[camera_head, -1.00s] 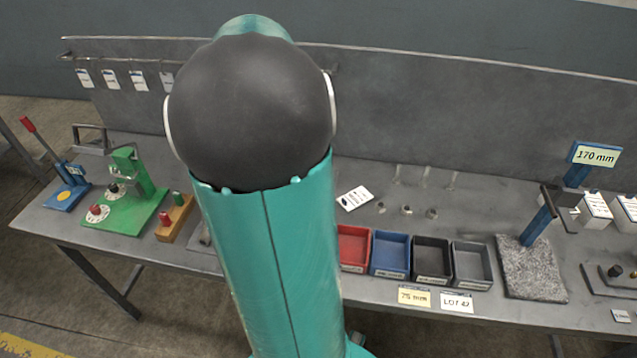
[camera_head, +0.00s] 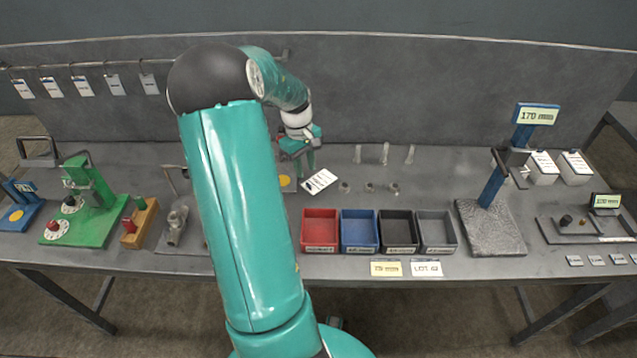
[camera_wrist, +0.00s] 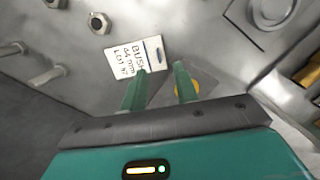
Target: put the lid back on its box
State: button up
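My gripper (camera_head: 301,163) is low over the bench, behind the red bin and just left of a white card (camera_head: 320,181). In the wrist view my gripper (camera_wrist: 160,82) is open, with nothing between its two green fingers. Beyond the fingertips are the white card (camera_wrist: 137,58), which reads BUSH 44 mm, and a yellow disc (camera_wrist: 187,84) on a grey plate. I cannot pick out a lid for certain. Open red (camera_head: 320,215), blue (camera_head: 359,217), black (camera_head: 398,218) and grey (camera_head: 437,220) bins stand in a row. Two white box-like items (camera_head: 543,166) stand at the right.
A green press (camera_head: 88,205) and red-and-green-knobbed wooden block (camera_head: 139,222) stand left. A gauge on a granite base (camera_head: 491,230) stands right. Pale upright pins (camera_head: 385,153) and metal nuts (camera_head: 369,187) stand behind the bins. A back panel (camera_head: 420,90) closes the rear.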

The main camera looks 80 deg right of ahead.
aim_at(308, 184)
jog(key=f, duration=0.5)
jog(key=shift+s+a+f, duration=0.15)
jog(key=shift+s+f, duration=0.25)
jog(key=shift+c, duration=0.4)
grip_shut()
